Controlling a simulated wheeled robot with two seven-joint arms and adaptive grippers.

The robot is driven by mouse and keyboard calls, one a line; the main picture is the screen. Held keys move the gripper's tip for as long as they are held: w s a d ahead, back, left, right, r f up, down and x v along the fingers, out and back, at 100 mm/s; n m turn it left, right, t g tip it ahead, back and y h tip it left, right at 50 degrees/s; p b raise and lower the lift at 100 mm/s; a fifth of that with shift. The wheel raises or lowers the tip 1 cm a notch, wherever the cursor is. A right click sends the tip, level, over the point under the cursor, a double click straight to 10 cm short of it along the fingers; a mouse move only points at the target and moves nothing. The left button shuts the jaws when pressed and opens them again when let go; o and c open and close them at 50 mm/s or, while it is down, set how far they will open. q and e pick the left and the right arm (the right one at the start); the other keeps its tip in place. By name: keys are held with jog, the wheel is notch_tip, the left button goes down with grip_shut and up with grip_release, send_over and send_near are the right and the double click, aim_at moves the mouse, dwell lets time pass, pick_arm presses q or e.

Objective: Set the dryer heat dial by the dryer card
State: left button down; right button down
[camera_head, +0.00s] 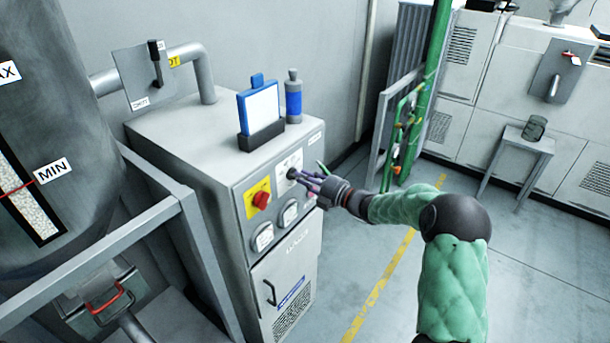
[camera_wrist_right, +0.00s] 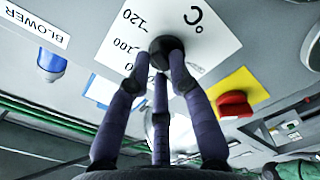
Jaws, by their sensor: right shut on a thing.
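The heat dial (camera_wrist_right: 166,46) is a black knob on a white °C scale plate (camera_wrist_right: 202,20) in the right wrist view. The marks 120 and 100 can be read; a lower mark is partly covered by a finger. My right gripper (camera_head: 295,177) is shut on the dial at the cabinet front; in the wrist view its fingertips (camera_wrist_right: 162,62) close around the knob. The knob's pointer cannot be made out. A blue-framed white card (camera_head: 259,108) stands in a dark holder on the cabinet top; no writing on it is legible. My left gripper is not in view.
A red knob on a yellow plate (camera_head: 258,199) sits left of the dial, with two round gauges below. A grey frame (camera_head: 160,215) stands close at the left. The floor to the right is open.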

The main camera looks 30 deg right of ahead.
jog(key=shift+f+m+p, duration=0.2)
jog(key=shift+m+p, duration=1.1)
jog(key=shift+m, duration=1.2)
jog(key=shift+f+m+p, duration=0.15)
jog(key=shift+m+p, duration=1.1)
jog(key=shift+m, duration=1.25)
jog(key=c, duration=1.1)
grip_release()
jog(key=v, duration=1.2)
